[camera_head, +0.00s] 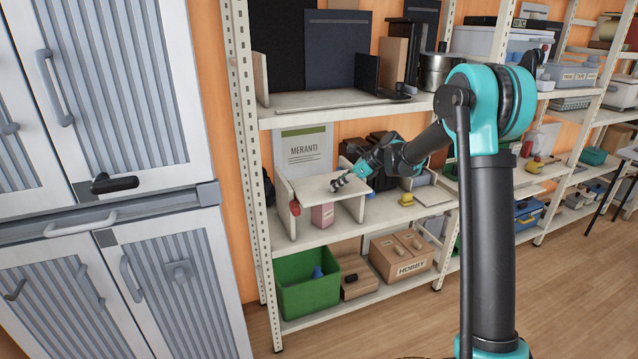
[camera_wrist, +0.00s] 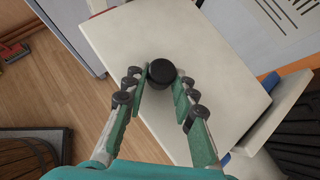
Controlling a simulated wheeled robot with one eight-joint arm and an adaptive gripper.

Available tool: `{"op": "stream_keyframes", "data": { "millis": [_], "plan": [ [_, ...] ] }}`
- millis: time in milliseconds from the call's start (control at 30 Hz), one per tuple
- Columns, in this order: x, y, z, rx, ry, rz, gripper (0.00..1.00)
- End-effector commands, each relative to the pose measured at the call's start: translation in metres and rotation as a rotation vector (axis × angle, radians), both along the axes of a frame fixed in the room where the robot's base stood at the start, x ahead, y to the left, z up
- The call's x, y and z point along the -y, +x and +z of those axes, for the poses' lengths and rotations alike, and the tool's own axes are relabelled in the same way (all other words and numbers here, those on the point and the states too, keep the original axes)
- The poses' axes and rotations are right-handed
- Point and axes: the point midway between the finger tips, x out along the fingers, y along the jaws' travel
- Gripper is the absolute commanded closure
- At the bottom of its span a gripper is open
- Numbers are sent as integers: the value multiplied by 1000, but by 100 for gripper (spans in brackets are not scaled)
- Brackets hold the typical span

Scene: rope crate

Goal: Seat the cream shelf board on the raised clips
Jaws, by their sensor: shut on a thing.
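The cream shelf board (camera_head: 320,188) is about level on the middle shelf level of the rack, beside an upright cream side panel (camera_head: 284,198). In the wrist view the board (camera_wrist: 120,35) fills the middle, with a black round knob (camera_wrist: 162,72) on its top. My gripper (camera_head: 340,183) is over the board; in the wrist view my gripper (camera_wrist: 161,82) has its fingers closed around the knob. An upright cream panel (camera_wrist: 272,118) runs along the board's right side there. I cannot make out the raised clips, or whether the board touches them.
A pink box (camera_head: 322,215) stands below the board. A MERANTI poster (camera_head: 303,150) is behind. On the lower shelf are a green bin (camera_head: 308,288) and a HOBBY box (camera_head: 402,257). A grey cabinet (camera_head: 110,200) stands left. Rack posts and the upper shelf (camera_head: 340,101) bound the space.

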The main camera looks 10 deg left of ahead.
Motion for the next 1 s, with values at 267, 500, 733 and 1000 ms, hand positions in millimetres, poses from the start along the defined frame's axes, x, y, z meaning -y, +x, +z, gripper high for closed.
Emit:
{"op": "stream_keyframes", "data": {
  "millis": [267,500,733,1000],
  "plan": [
    [-6,8,1,0,1,0,100],
    [-11,15,0,0,1,0,100],
    [-15,21,0,0,1,0,100],
    [-20,29,0,0,1,0,100]
  ]
}}
